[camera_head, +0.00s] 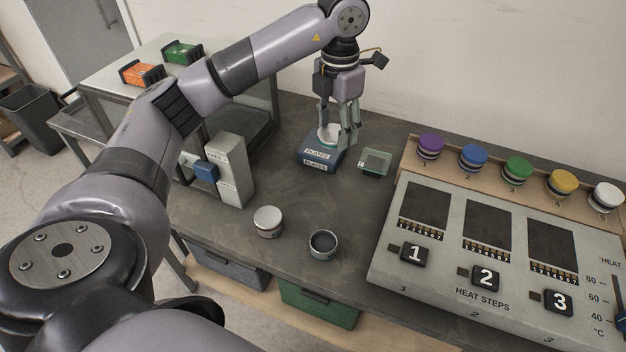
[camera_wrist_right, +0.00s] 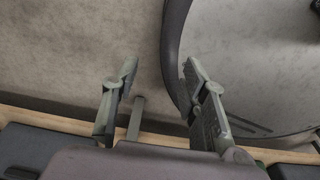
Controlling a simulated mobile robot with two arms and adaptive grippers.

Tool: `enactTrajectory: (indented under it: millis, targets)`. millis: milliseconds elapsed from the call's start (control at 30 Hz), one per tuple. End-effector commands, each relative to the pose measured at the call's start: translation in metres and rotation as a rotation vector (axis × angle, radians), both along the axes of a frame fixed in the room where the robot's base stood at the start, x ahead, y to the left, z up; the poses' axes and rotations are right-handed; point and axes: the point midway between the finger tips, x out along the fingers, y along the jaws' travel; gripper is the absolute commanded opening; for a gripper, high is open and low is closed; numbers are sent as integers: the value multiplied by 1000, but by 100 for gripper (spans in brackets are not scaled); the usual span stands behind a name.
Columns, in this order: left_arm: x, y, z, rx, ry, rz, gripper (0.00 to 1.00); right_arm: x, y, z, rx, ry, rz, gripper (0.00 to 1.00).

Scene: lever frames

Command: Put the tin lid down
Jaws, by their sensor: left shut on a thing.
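My left gripper (camera_head: 339,140) points down at the back of the bench and is shut on a pale round piece, the tin lid (camera_head: 328,131), partly hidden by the fingers. The lid is just above or on the blue box labelled PLATES (camera_head: 318,156); I cannot tell whether they touch. An open tin (camera_head: 323,244) with a dark inside stands near the bench's front edge. A tin with a pale top (camera_head: 268,221) stands to its left. My right gripper (camera_wrist_right: 160,66) shows only in the right wrist view, open and empty, with its fingers apart.
The heat-step panel (camera_head: 440,264) fills the right, with several coloured-lid tins on a rack behind. A grey upright unit (camera_head: 235,172) stands left. The bench middle (camera_head: 296,193) is bare.

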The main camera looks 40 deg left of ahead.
Motion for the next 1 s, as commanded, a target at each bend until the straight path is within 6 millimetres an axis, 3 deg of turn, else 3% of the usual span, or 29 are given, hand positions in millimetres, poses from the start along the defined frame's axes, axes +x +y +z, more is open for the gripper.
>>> enactTrajectory:
  millis: [200,367,467,800,1000]
  targets:
    - [8,19,-2,-7,7,394,31,-7,6,-5,7,11,-1,40]
    - [10,23,-7,-7,10,498,31,-7,12,-5,14,11,-2,40]
    - [9,24,-24,-6,14,508,31,-7,13,-3,15,10,-1,40]
    - [8,23,-114,-5,16,504,31,-4,9,10,11,7,1,40]
    - [9,23,-151,-7,11,504,31,-3,6,14,7,6,2,40]
